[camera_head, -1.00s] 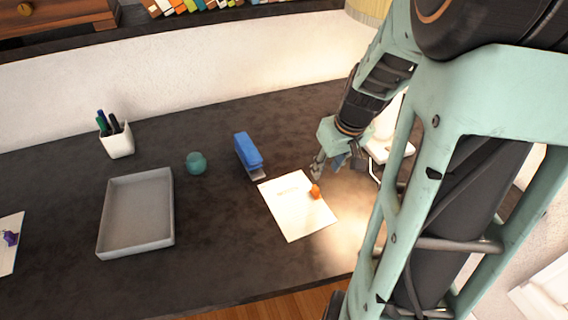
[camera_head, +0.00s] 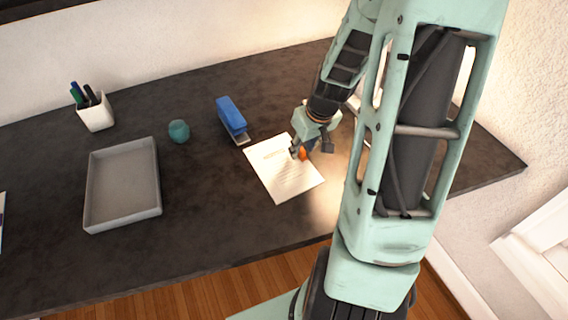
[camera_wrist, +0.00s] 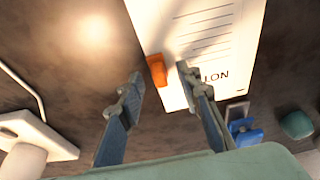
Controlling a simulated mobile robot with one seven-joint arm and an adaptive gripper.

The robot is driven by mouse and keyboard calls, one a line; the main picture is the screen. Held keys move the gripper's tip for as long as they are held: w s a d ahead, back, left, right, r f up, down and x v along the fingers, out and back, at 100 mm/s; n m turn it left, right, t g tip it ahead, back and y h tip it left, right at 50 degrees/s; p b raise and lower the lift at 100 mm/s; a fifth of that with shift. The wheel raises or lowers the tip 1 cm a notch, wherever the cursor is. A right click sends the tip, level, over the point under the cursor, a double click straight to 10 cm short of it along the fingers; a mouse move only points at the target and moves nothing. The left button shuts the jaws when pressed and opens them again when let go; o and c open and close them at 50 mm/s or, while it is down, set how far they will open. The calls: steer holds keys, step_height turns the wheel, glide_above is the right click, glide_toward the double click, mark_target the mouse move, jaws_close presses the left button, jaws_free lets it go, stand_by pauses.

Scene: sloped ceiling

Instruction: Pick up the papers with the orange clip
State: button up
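The papers (camera_head: 285,178) lie flat on the dark desk, right of the blue stapler in the head view. They also show in the wrist view (camera_wrist: 230,35). The orange clip (camera_wrist: 156,70) sits on one edge of the papers. In the head view the clip (camera_head: 303,154) is partly hidden by my gripper. My gripper (camera_head: 311,150) is over that edge of the papers. In the wrist view my gripper (camera_wrist: 159,75) is open, its two fingers apart, with the clip showing between and beyond the fingertips. I cannot tell how high the fingertips are above the papers.
A blue stapler (camera_head: 231,115), a teal round object (camera_head: 179,131), a grey tray (camera_head: 91,190) and a white pen cup (camera_head: 97,116) stand to the left. A white lamp base (camera_wrist: 45,137) shows in the wrist view. The desk's front middle is clear.

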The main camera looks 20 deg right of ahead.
steer(key=shift+w+f, duration=0.15)
steer(key=shift+f, duration=0.3)
jaws_close()
steer(key=shift+r, duration=0.15)
